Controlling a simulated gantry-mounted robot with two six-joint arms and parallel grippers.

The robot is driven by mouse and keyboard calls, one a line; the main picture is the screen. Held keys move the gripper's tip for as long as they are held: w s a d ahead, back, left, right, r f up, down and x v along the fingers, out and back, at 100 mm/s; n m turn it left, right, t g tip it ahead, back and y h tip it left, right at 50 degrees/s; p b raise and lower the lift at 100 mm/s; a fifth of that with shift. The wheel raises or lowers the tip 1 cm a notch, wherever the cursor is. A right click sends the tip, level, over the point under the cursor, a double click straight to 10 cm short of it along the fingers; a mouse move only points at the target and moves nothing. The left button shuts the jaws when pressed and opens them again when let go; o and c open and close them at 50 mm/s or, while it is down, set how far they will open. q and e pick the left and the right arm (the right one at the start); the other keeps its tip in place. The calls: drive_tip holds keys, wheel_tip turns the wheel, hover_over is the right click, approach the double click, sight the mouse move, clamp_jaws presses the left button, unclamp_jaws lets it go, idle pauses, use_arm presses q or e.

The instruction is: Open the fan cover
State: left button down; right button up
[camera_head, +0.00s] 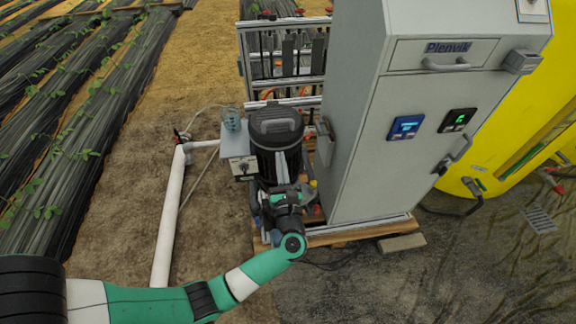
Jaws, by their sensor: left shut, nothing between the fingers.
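I cannot tell for sure which part is the fan cover. A black round housing (276,122) with a handle across its closed top stands left of the grey cabinet (383,160). A small grey louvred-looking box (325,142) sits on the cabinet's left side, seen edge-on. My left gripper (282,166) is shut and empty, in front of the black housing and hiding part of its lower side. I cannot tell whether it touches the housing. My right gripper is not in view.
A metal frame (286,55) stands behind. The cabinet rests on a wooden pallet (352,233). A yellow tank (515,130) is at right.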

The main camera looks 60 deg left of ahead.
sight(275, 135)
use_arm(q)
drive_tip(key=b+x, duration=0.1)
drive_tip(key=x, duration=0.2)
drive_tip(key=f+b+x, duration=0.1)
drive_tip(key=x, duration=0.3)
drive_tip(key=f+b+x, duration=0.1)
drive_tip(key=x, duration=0.2)
drive_tip(key=shift+a+r, duration=0.15)
drive_tip(key=shift+a, duration=0.2)
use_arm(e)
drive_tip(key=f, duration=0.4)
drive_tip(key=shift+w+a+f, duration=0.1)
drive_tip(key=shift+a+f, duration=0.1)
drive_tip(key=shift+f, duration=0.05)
use_arm(q)
drive_tip(key=shift+s+r, duration=0.1)
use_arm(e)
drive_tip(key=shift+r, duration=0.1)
